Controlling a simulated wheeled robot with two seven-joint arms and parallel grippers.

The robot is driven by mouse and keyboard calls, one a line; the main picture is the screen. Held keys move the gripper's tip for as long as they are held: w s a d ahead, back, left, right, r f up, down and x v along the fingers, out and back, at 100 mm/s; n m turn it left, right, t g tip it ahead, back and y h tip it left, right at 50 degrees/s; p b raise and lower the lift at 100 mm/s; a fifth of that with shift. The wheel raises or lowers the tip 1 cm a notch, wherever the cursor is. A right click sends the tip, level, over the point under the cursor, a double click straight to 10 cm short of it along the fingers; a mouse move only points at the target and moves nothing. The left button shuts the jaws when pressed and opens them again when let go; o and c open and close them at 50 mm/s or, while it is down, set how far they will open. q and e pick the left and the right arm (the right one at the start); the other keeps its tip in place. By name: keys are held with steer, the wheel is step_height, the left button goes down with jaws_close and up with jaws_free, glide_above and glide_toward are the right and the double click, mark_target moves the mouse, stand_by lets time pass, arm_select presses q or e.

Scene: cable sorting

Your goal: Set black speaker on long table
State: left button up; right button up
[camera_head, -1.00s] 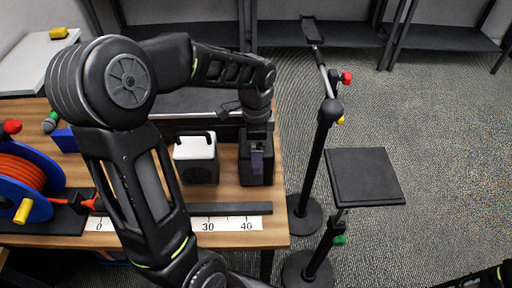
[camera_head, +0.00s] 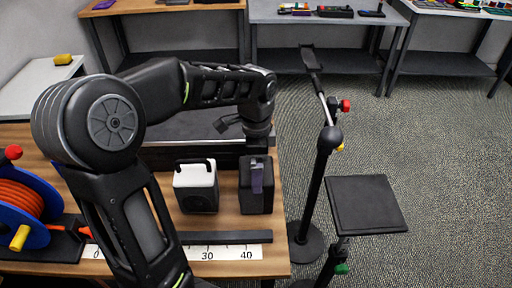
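A black speaker (camera_head: 247,199) with a greyish-purple strip on its front stands upright near the right end of the wooden table (camera_head: 231,222). My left arm reaches over the table from the left and bends down at the speaker. My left gripper (camera_head: 257,148) is dark against the dark speaker and the bar behind it. I cannot make out its fingers or whether it touches the speaker. My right gripper is not in view. Which table is the long table is not clear from the picture.
A ruler strip (camera_head: 225,252) lies in front. An orange cable reel (camera_head: 24,200) is at the left. Black stands (camera_head: 306,245) and a square platform (camera_head: 366,205) stand right of the table. Tables with items (camera_head: 330,17) line the back.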

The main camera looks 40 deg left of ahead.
arm_select(q)
step_height(320, 180, up, 8)
steer(key=shift+f, duration=0.1)
steer(key=shift+f, duration=0.1)
stand_by(0.8)
